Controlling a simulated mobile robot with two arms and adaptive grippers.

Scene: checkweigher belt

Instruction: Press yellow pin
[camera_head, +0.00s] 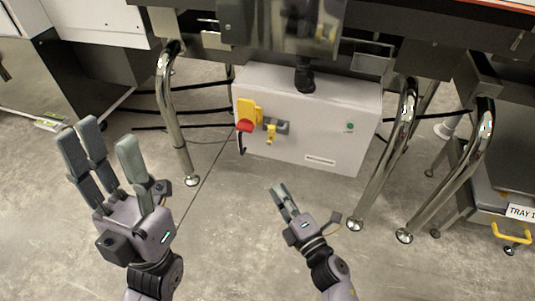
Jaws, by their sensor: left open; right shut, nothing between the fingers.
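A light grey control box (319,135) stands under the belt machine. On its front, at the left, is a yellow plate with a red knob (245,125) at its lower end. Just right of it is a small yellow pin (271,134) in a grey fitting (282,127). My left gripper (103,152) is open and empty, its fingers raised, well left of the box. My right gripper (281,197) is shut and empty, below the box front and apart from the yellow pin.
A small green button (349,127) is on the box's right side. Shiny metal legs (173,115) and (391,150) stand on both sides of the box. A drawer with a yellow handle (512,234) and a "TRAY" label is at the right. The concrete floor before the box is clear.

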